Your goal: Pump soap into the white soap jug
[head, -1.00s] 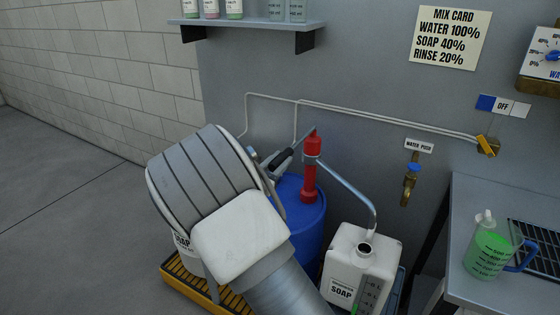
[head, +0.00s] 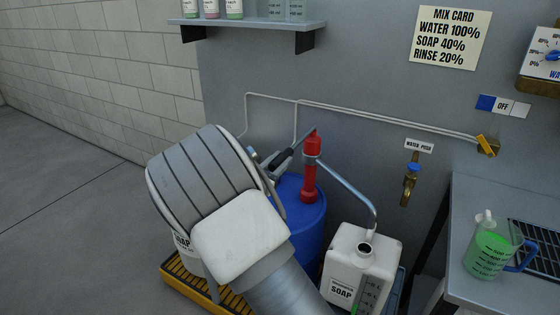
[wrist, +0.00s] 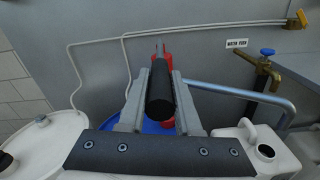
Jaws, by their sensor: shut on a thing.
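A red hand pump (head: 311,165) stands on the blue drum (head: 303,208). Its metal spout curves right and down to the open mouth of the white soap jug (head: 350,255), labelled SOAP. A level strip on the jug shows green only near its bottom. My gripper (wrist: 155,100) is shut on the black grip of the pump handle (wrist: 161,90), seen end-on in the wrist view. In the head view the handle (head: 282,158) slants up from my gripper to the pump top. My arm hides part of the drum and a white container behind it.
A yellow slatted tray (head: 196,287) lies under the containers at left. A brass tap with a blue handle (head: 411,180) is on the wall. A jug of green liquid (head: 487,255) stands on the grey bench (head: 462,225) at right. A shelf (head: 247,25) holds bottles above.

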